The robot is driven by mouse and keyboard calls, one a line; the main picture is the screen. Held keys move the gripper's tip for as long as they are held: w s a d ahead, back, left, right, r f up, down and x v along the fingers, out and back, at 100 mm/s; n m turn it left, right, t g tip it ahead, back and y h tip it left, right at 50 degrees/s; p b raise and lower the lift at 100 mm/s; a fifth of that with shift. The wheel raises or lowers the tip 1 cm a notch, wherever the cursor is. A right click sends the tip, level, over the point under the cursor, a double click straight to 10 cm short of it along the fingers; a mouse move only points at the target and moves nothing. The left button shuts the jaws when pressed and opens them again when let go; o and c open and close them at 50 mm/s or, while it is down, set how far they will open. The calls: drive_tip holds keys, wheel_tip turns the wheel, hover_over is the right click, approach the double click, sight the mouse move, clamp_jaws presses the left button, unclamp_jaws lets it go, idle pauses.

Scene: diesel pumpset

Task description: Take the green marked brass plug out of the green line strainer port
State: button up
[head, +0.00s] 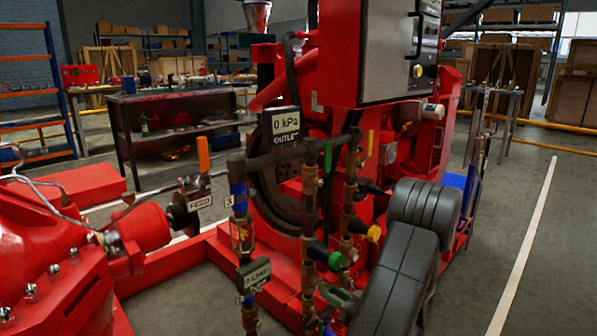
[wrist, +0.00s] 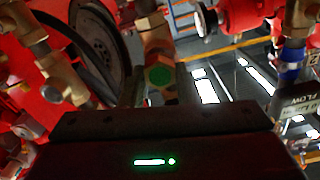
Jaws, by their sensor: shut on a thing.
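In the wrist view, the green marked plug (wrist: 160,76) shows its green hexagonal face toward the camera. My gripper (wrist: 158,88) is shut on it, with a dark jaw on either side. A brass fitting (wrist: 153,35) lies directly behind the plug, in line with it. I cannot tell how far the plug sits in the port. In the head view, my dark arm reaches down in front of the brass pipework, and the jaws and plug cannot be made out. A black cone-shaped fitting with a green end (head: 336,261) stands on the left brass line.
A similar fitting with a yellow end (head: 373,233) is on the neighbouring line. Pipes and an orange valve handle (head: 203,154) stand left of my arm. The red engine and grey panel (head: 385,50) rise behind. Open floor (head: 540,240) lies to the right.

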idle(0.4)
drive_tip(key=shift+b+v, duration=0.55)
drive_tip(key=shift+v, duration=1.9)
